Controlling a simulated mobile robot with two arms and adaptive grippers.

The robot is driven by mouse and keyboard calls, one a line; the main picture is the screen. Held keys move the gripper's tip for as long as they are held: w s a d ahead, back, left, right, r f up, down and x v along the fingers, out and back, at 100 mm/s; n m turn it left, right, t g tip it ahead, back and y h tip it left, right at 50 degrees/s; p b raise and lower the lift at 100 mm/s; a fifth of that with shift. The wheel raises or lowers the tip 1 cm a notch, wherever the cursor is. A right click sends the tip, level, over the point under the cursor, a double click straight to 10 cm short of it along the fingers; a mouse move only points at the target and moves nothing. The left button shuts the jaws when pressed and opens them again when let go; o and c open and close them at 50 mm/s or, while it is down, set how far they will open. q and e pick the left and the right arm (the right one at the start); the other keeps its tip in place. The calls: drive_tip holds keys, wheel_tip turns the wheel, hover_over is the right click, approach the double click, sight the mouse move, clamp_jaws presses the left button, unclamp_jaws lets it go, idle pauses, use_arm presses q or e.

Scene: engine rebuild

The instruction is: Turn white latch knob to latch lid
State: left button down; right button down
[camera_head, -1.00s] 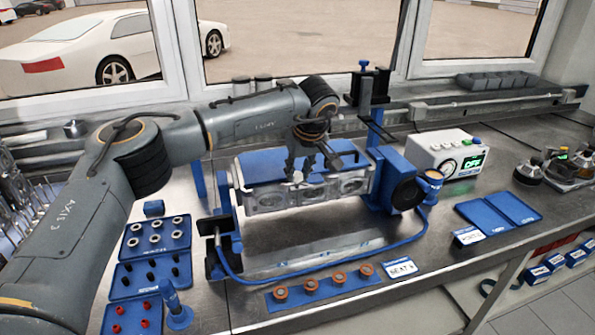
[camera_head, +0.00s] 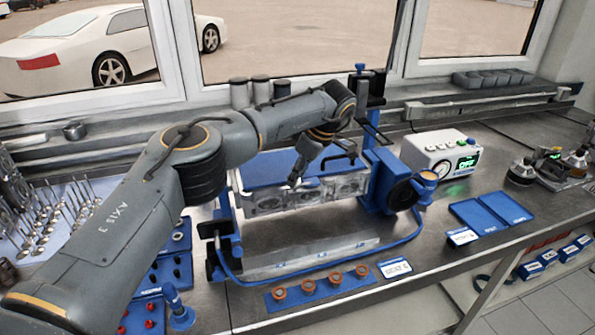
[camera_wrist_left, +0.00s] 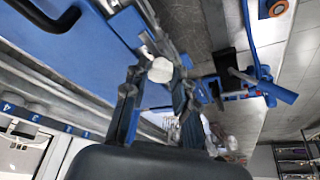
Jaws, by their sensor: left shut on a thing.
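The white latch knob (camera_wrist_left: 160,70) shows in the left wrist view as a small faceted piece between the fingertips of my left gripper (camera_wrist_left: 159,82). The gripper is shut on it. In the head view my left gripper (camera_head: 297,177) points down at the front edge of the blue lid (camera_head: 262,172), and the knob is hidden there. The lid lies flat on top of the grey metal engine block (camera_head: 300,196) and carries a black handle (camera_head: 347,148). I cannot tell the knob's exact angle. My right gripper is in neither view.
A blue stand (camera_head: 378,182) holds the block's right end. A blue hose loops in front of it. A white control box (camera_head: 440,153) stands to the right. A blue strip with copper-coloured rings (camera_head: 335,280) lies in front. Blue trays (camera_head: 490,213) lie at right.

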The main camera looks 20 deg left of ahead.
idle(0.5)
use_arm(q)
drive_tip(key=c, duration=1.1)
unclamp_jaws()
drive_tip(key=shift+o, duration=0.2)
drive_tip(key=v, duration=1.2)
drive_tip(key=shift+a, duration=0.1)
